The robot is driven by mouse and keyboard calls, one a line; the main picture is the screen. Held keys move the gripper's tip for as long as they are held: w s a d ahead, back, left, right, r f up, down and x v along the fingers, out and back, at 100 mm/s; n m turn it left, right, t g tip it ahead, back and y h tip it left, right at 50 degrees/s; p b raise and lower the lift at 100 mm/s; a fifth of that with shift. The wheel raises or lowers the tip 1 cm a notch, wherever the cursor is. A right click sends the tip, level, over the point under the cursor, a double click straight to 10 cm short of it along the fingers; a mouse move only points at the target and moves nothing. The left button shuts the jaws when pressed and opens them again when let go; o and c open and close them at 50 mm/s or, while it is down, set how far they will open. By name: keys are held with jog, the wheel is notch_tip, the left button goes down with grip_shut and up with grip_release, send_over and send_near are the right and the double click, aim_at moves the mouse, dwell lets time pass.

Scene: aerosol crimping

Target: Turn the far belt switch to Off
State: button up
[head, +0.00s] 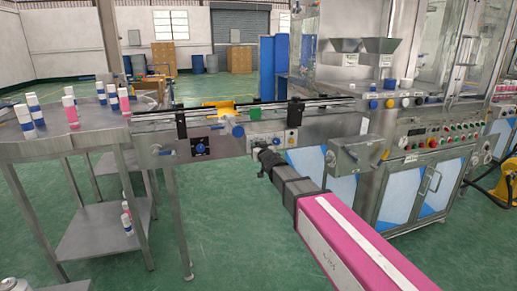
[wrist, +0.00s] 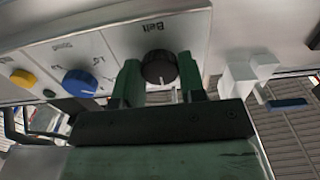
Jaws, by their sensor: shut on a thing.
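The belt switch is a round black knob (wrist: 158,66) under the label "Belt" on a light control panel (wrist: 120,42) in the wrist view. My gripper (wrist: 160,82) has its two green fingers on either side of this knob, closed on it. A short pale mark shows at the knob's lower edge; the Off position cannot be read. In the head view my gripper (head: 264,151) is at the panel under the conveyor, at the end of my pink arm, and the black knob cannot be made out there.
A blue knob (wrist: 80,82) and a yellow knob (wrist: 22,77) share the panel. White fittings (wrist: 245,72) stand close to the right of my fingers. In the head view a steel box (head: 357,156) juts out right of my gripper, and a table (head: 60,149) with cans stands left.

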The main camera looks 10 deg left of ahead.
jog(key=shift+n, duration=4.9)
jog(key=o, duration=0.9)
jog(key=shift+s, duration=0.1)
jog(key=v, duration=1)
jog(key=shift+s+d, duration=0.15)
jog(key=shift+s, duration=0.1)
